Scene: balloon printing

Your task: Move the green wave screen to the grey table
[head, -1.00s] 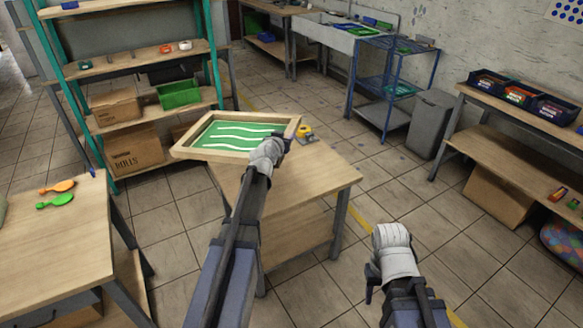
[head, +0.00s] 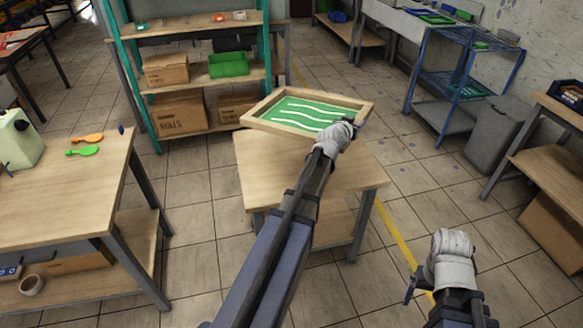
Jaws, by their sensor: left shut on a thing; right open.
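The green wave screen (head: 292,103) is a light wooden frame around a green panel with white wavy lines. In the head view it is beyond the back edge of a small wooden-topped table (head: 270,170), overlapping that edge in the picture. I cannot tell whether it touches the table. My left gripper (head: 351,127) is shut on the screen's right front corner, and the hand hides part of that corner. My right gripper (head: 411,285) is open and empty, low at the right over the floor. I cannot tell which table is the grey one.
A wooden-topped bench (head: 60,200) with green and orange paddles stands at the left. A teal-framed shelf (head: 200,80) with boxes and a green bin (head: 229,65) stands behind the screen. A blue rack (head: 455,80) and grey bin (head: 492,135) stand right. Tiled floor between is clear.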

